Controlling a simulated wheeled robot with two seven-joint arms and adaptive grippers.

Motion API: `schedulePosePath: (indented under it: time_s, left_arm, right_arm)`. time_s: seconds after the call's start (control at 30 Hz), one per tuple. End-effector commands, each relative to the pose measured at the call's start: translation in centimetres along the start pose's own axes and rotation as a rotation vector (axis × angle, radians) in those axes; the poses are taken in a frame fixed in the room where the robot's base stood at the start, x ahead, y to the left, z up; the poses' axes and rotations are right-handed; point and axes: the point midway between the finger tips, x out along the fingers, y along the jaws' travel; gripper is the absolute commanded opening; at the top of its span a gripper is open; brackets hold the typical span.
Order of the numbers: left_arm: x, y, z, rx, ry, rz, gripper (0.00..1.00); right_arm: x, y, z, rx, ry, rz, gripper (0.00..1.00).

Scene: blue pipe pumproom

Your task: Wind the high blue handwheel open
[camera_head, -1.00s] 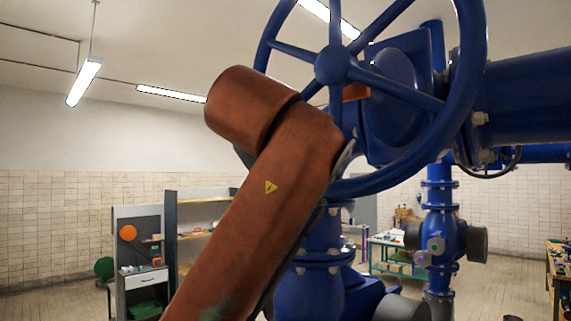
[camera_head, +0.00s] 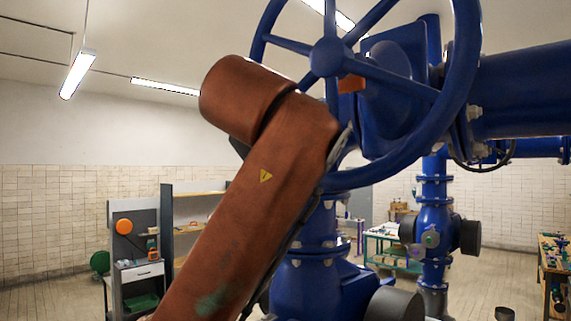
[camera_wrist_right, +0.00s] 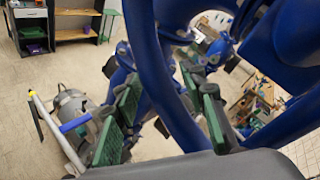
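The high blue handwheel (camera_head: 463,75) fills the upper right of the head view, with its hub (camera_head: 328,57) and several spokes showing. My rust-coloured arm rises from the bottom and covers the wheel's lower left. No gripper shows in the head view. In the right wrist view the blue rim (camera_wrist_right: 150,63) runs between the green-padded fingers of my right gripper (camera_wrist_right: 163,85). The fingers stand apart, one on each side of the rim, with gaps visible, so they look open around it. My left gripper is in neither view.
Behind the wheel are the blue valve body (camera_head: 398,70) and a thick blue pipe (camera_head: 525,95). A blue flanged column (camera_head: 310,270) stands below. Shelving (camera_head: 195,215) and a workbench (camera_head: 395,250) stand further back. Open floor lies between them.

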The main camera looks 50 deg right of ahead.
Motion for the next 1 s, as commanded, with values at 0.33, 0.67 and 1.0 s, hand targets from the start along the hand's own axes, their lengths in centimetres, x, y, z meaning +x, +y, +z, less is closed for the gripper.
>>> schedulePosePath:
  time_s: [0.33, 0.67, 1.0]
  left_arm:
    - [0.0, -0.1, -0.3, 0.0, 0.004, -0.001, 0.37]
    - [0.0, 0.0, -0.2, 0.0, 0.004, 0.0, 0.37]
    - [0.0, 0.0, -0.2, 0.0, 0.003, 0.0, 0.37]
  right_arm:
    - [-3.3, -0.1, 0.1, 0.0, -0.005, -0.002, 0.38]
    - [-9.8, 0.0, 0.1, 0.0, -0.003, -0.001, 0.38]
    - [-12.0, 0.0, 0.0, 0.0, 0.001, 0.0, 0.38]
